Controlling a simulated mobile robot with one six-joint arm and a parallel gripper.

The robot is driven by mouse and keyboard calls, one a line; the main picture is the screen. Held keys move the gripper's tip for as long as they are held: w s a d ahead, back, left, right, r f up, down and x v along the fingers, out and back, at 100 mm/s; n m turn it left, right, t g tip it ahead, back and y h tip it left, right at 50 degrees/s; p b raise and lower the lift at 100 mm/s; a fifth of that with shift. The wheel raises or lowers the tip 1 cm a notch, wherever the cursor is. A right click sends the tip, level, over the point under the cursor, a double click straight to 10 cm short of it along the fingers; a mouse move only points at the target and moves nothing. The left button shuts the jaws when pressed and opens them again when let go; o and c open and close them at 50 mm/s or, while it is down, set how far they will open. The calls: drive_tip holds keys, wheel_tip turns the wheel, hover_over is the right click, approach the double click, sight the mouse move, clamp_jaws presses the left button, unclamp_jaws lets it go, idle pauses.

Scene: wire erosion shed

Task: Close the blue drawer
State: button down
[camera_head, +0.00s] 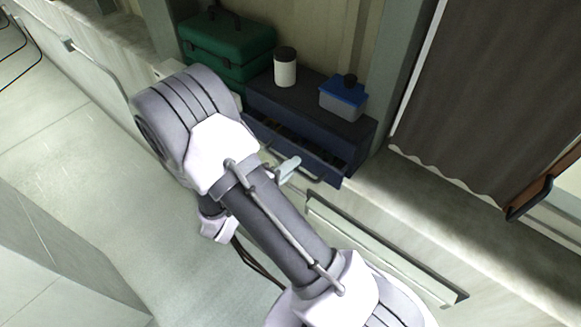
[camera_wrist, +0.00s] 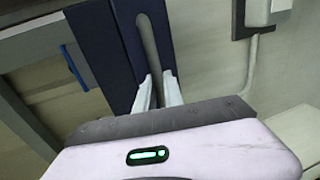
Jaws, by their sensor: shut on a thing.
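The blue drawer (camera_head: 345,170) is part of a dark blue cabinet (camera_head: 362,133) on the bench and stands partly pulled out, with dark contents showing inside. In the wrist view its dark blue front (camera_wrist: 128,45) carries a grey bar handle (camera_wrist: 148,38). My gripper (camera_wrist: 156,84) is shut on this handle, with one pale finger on each side of it. In the head view my gripper (camera_head: 287,168) is at the drawer's front, partly hidden by my arm. The left part of the drawer is also hidden there.
A white canister with a dark lid (camera_head: 285,70) and a blue-lidded container (camera_head: 343,98) stand on the cabinet. A green toolbox (camera_head: 228,45) is to its left. A dark curtain (camera_head: 490,90) hangs at right. The floor (camera_head: 90,190) at left is clear.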

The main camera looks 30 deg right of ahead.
drive_tip(key=b+x, duration=0.1)
drive_tip(key=x, duration=0.2)
drive_tip(key=shift+w+d+r+b, duration=0.1)
drive_tip(key=shift+d+r+b, duration=0.2)
drive_tip(key=shift+d+b, duration=0.1)
drive_tip(key=c, duration=1.5)
unclamp_jaws()
drive_tip(key=shift+d, duration=0.1)
drive_tip(key=shift+o, duration=0.2)
drive_tip(key=b+v, duration=0.2)
drive_tip(key=v, duration=1.5)
drive_tip(key=shift+a+b, duration=0.25)
drive_tip(key=shift+b, duration=0.1)
drive_tip(key=shift+f, duration=0.1)
